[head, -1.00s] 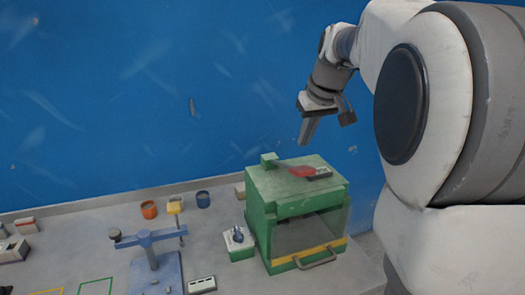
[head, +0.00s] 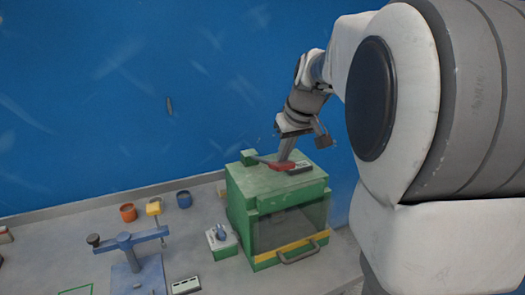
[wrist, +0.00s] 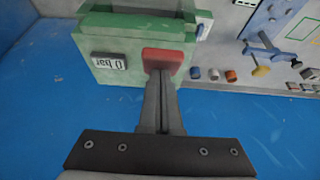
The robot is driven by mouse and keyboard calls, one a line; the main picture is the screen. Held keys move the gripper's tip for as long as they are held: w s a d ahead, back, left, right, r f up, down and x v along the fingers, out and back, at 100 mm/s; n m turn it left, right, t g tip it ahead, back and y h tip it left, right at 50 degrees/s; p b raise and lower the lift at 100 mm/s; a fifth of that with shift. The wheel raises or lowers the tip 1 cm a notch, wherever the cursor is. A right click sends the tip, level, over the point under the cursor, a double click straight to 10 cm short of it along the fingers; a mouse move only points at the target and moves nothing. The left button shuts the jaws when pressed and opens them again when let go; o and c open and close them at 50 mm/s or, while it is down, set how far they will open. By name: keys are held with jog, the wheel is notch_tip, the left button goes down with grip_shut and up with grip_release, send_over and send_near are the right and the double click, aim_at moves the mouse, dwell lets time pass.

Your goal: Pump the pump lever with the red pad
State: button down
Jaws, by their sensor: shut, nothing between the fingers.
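The pump lever's red pad (head: 280,166) is at the end of a short lever on top of a green box (head: 262,183). In the wrist view the red pad (wrist: 163,56) lies straight beyond my fingertips. My gripper (head: 284,160) is shut and empty, pointing down with its tips at the pad. It also shows in the wrist view (wrist: 163,73), where the tips overlap the pad's near edge. I cannot tell whether they press on it. A small display (wrist: 109,61) beside the pad seems to read 0 bar.
The green box has a clear front window and a grey handle (head: 298,254). To its left are a small green-and-white unit (head: 221,242), a blue clamp stand (head: 136,270), and orange (head: 128,212) and dark blue (head: 184,199) cups. A blue wall stands behind.

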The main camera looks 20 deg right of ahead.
jog(key=s+f+t+b, duration=0.1)
jog(key=f+b, duration=0.4)
jog(key=b, duration=0.6)
jog(key=s+f+t+b, duration=0.2)
jog(key=f+b, duration=0.4)
jog(key=b, duration=0.5)
jog(key=shift+s+t+b, duration=0.25)
jog(key=shift+t+b, duration=0.1)
jog(key=shift+t, duration=0.45)
jog(key=shift+f, duration=0.15)
jog(key=s+r+p, duration=0.5)
jog(key=s+r, duration=0.2)
jog(key=r, duration=0.5)
jog(key=shift+s+d+r, duration=0.15)
jog(key=shift+d, duration=0.05)
dwell(0.9)
